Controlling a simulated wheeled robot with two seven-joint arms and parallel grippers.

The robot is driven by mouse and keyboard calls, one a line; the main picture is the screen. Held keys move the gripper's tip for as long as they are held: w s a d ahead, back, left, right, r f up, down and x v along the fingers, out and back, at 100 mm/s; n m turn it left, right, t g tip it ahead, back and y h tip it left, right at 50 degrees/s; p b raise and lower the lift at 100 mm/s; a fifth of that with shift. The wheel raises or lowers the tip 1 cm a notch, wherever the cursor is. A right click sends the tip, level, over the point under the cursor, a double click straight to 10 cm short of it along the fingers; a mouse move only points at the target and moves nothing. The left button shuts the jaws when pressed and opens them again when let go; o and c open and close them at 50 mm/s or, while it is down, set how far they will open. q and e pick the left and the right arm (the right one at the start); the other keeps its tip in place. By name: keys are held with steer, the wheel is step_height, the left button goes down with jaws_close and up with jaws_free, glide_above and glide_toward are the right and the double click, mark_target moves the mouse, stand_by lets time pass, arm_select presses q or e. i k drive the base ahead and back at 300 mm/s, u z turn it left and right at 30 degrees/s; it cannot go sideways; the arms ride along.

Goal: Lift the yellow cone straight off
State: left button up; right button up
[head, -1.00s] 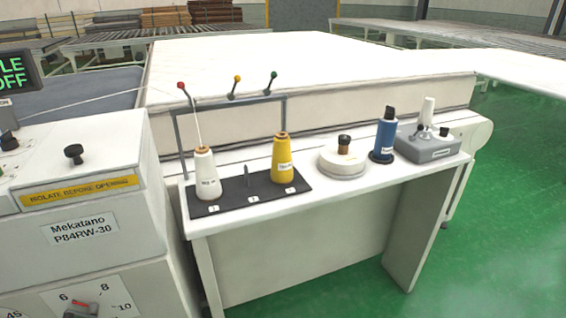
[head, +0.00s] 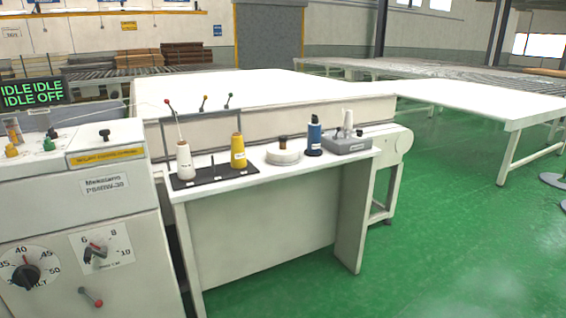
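The yellow cone (head: 238,153) stands upright at the right end of a black thread stand (head: 209,177) on a white side table. A white cone (head: 184,162) stands at the stand's left end, with a thread running up from it to the red-tipped guide. A bare spindle shows between the two cones. Neither of my grippers is in view.
A round white dish (head: 283,157), a blue spool (head: 314,138) and a grey device (head: 347,144) stand right of the cone. A thread-guide frame (head: 204,114) rises behind the cones. A machine cabinet (head: 75,215) is left; open green floor (head: 450,220) is right.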

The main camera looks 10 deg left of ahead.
mark_target(238, 160)
steer(key=z, duration=0.3)
steer(key=i, duration=1.95)
steer(key=u, duration=1.05)
